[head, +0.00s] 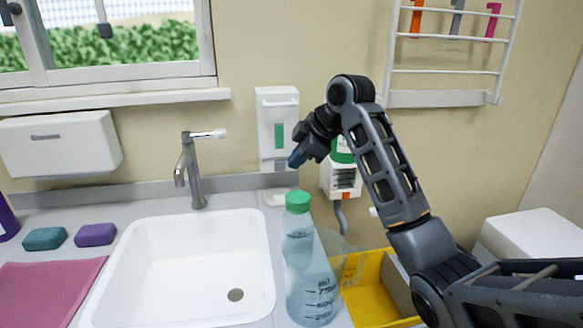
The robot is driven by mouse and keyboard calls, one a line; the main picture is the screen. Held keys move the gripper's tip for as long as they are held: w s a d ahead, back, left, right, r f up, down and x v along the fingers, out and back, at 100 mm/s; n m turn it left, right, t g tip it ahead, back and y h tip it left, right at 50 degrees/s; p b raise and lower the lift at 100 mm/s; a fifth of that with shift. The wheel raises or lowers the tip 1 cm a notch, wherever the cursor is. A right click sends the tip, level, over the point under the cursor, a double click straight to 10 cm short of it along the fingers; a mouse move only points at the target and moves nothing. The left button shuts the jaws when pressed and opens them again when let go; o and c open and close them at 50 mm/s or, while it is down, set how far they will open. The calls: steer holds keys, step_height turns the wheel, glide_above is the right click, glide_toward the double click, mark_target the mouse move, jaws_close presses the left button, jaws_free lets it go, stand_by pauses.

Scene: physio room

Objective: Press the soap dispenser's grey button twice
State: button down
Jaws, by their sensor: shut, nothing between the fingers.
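The soap dispenser (265,115) is a white wall-mounted box with a green window, right of the window frame above the counter. A small grey patch, likely its button (281,165), shows low on its front, partly close to my gripper in the picture. My gripper (294,162) is shut and empty. It points left and slightly down, its tip overlapping the dispenser's lower right edge in the picture. I cannot tell whether it touches the dispenser. A small white dish (276,197) sits below the dispenser.
A clear bottle with a green cap (298,201) stands below my gripper, beside the white sink (130,270). A tap (190,170) rises behind the sink. A second white wall unit (342,182) is partly behind my arm. A yellow box (365,290) stands at the right.

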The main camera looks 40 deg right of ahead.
steer(key=shift+v, duration=2.4)
steer(key=shift+d, duration=0.1)
